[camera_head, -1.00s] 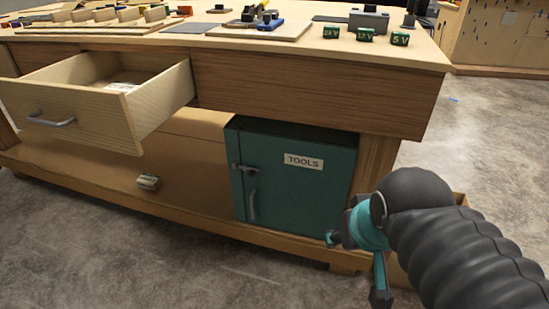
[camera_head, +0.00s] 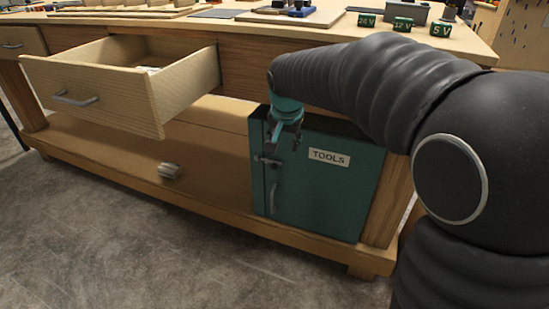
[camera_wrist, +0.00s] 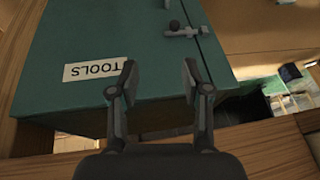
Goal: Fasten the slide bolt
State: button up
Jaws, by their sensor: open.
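The teal tool cabinet (camera_head: 330,195) stands under the bench, its door closed and labelled TOOLS. The small slide bolt (camera_head: 266,160) sits near the door's left edge, above the door handle (camera_head: 273,197). In the wrist view the cabinet appears upside down, with the slide bolt (camera_wrist: 188,32) and its dark round knob (camera_wrist: 174,25) near the top. I cannot tell whether the bolt is engaged. My gripper (camera_head: 284,141) hangs in front of the cabinet's upper left, just above the bolt. In the wrist view my gripper (camera_wrist: 160,76) is open and empty, apart from the bolt.
An open wooden drawer (camera_head: 120,90) juts out left of my gripper. A small pale object (camera_head: 170,170) lies on the lower shelf (camera_head: 110,160). The bench top (camera_head: 345,32) overhangs the cabinet and carries green voltage blocks (camera_head: 403,24). The floor in front is clear.

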aim_at(274, 165)
jog(key=a+x, duration=0.1)
jog(key=x, duration=0.4)
jog(key=w+x, duration=0.1)
jog(key=x, duration=0.5)
jog(key=a+x, duration=0.1)
jog(key=x, duration=0.4)
jog(key=shift+w+a+r, duration=0.15)
jog(key=shift+w+a, duration=0.15)
jog(key=shift+a, duration=0.05)
